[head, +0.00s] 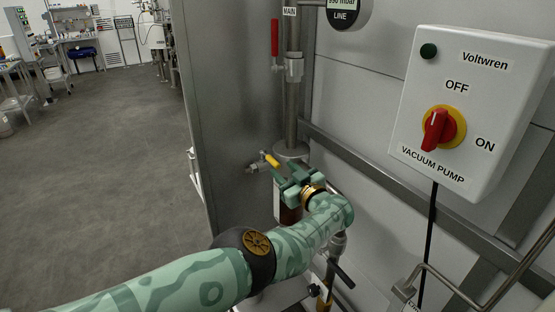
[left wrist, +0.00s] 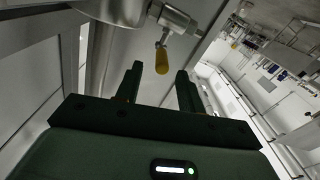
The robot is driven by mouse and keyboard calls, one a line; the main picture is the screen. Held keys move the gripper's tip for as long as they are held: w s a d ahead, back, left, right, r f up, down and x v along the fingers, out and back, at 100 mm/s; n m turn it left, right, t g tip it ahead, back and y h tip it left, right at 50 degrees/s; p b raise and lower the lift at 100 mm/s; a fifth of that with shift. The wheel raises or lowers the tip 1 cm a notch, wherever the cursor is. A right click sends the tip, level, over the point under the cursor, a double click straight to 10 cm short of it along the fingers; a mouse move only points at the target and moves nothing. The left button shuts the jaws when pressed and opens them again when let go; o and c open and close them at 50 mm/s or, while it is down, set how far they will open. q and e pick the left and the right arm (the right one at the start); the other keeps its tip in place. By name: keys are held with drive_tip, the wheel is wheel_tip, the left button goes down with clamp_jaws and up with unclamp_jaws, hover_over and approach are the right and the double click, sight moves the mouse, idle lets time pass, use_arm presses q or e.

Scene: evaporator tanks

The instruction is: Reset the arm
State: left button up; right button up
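My left arm reaches in from the lower left in the head view. My left gripper (head: 283,178) is in front of the steel piping, just below and right of a small valve with a yellow handle (head: 270,160). In the left wrist view the two dark fingers of the gripper (left wrist: 157,82) are apart, with nothing held between them. The yellow handle (left wrist: 161,60) shows past the fingertips, in line with the gap; it looks clear of the fingers. My right gripper is not in view.
A vacuum pump switch box (head: 472,110) with a red knob (head: 438,128) is on the wall at right. A red-handled valve (head: 275,38) is on the upright MAIN pipe (head: 291,110). A steel panel (head: 225,110) stands left of the piping. Open floor (head: 100,170) lies further left.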

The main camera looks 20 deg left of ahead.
use_arm(q)
drive_tip(key=shift+v, duration=1.2)
drive_tip(key=shift+f, duration=0.1)
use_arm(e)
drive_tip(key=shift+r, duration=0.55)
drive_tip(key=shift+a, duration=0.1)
